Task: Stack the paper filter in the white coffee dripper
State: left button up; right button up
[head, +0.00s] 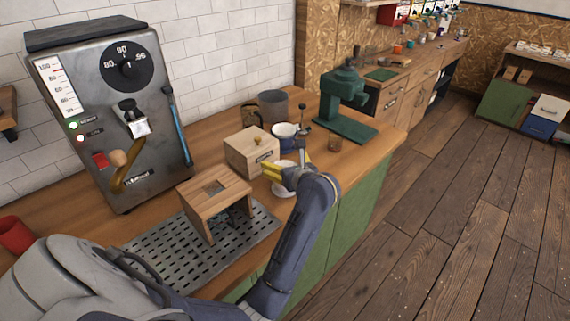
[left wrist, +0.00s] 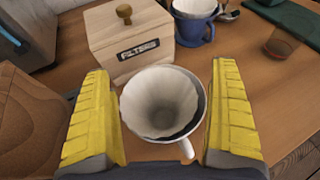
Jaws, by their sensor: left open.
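A white coffee dripper (left wrist: 187,148) with a small handle stands on the counter, partly hidden by my left gripper in the head view (head: 283,189). A pale, cone-shaped paper filter (left wrist: 158,98) sits inside it, wide end up. A dark gap shows between filter and dripper wall at the lower right, so the filter looks slightly off-centre. My left gripper (head: 288,166) is open. In the left wrist view its yellow fingers (left wrist: 160,72) stand either side of the dripper and filter, with visible space on both sides. My right gripper is out of view.
A wooden filter box (head: 252,151) stands just behind the dripper. A wooden stand (head: 213,188), drip grate (head: 160,253), green grinder (head: 345,105) and small brown glass (head: 335,144) are nearby.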

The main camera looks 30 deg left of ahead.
pick_arm(q)
jog(key=shift+r, duration=0.5)
jog(key=shift+v, duration=2.1)
jog(key=shift+a+r, duration=0.1)
